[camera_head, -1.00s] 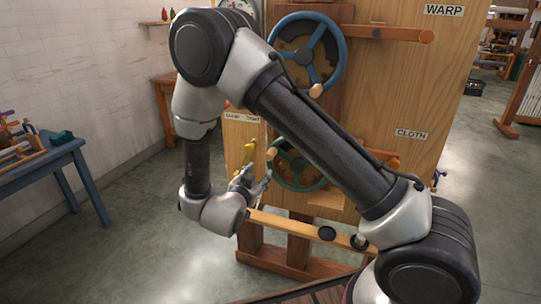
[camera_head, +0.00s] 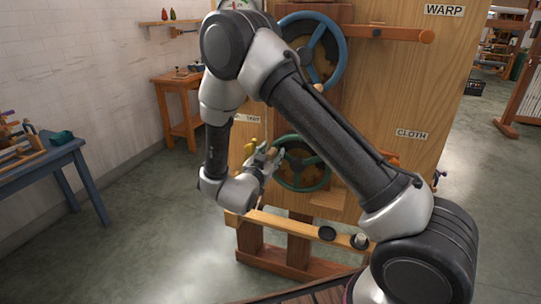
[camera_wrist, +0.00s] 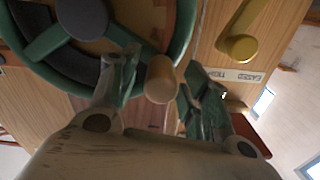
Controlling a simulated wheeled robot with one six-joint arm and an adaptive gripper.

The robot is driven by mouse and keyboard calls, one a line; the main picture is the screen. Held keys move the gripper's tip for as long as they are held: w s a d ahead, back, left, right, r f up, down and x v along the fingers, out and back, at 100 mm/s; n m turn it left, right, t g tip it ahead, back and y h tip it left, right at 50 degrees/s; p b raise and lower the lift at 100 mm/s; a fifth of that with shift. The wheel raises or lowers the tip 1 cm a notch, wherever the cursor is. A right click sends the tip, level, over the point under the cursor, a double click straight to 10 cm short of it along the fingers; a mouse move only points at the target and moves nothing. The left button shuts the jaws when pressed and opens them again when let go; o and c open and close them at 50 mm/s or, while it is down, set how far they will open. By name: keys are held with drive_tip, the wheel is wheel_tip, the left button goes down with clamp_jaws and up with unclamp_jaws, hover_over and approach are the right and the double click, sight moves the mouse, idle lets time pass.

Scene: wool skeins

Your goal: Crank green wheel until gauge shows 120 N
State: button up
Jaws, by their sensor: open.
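The green wheel (camera_head: 302,184) is mounted low on the wooden panel, beside the "CLOTH" label (camera_head: 411,134). Its rim and hub (camera_wrist: 82,16) fill the upper left of the wrist view. The wheel's pale wooden crank knob (camera_wrist: 161,78) lies between the fingers of my gripper (camera_wrist: 160,88). The fingers are open around the knob, with a gap visible on the right side. In the head view my gripper (camera_head: 264,160) is at the wheel's left edge.
A blue wheel (camera_head: 345,62) sits above the green one, by the "WARP" label (camera_head: 444,10). A yellow lever (camera_wrist: 238,48) is close to the gripper, near a small label (camera_wrist: 236,76). A blue table (camera_head: 50,165) stands left. The floor between is clear.

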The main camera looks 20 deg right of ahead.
clamp_jaws()
drive_tip(key=shift+s+d+r+m, duration=0.2)
drive_tip(key=shift+d+r+m, duration=0.1)
drive_tip(key=shift+r+m, duration=0.3)
unclamp_jaws()
drive_tip(key=shift+f, duration=0.1)
drive_tip(key=v, duration=1.2)
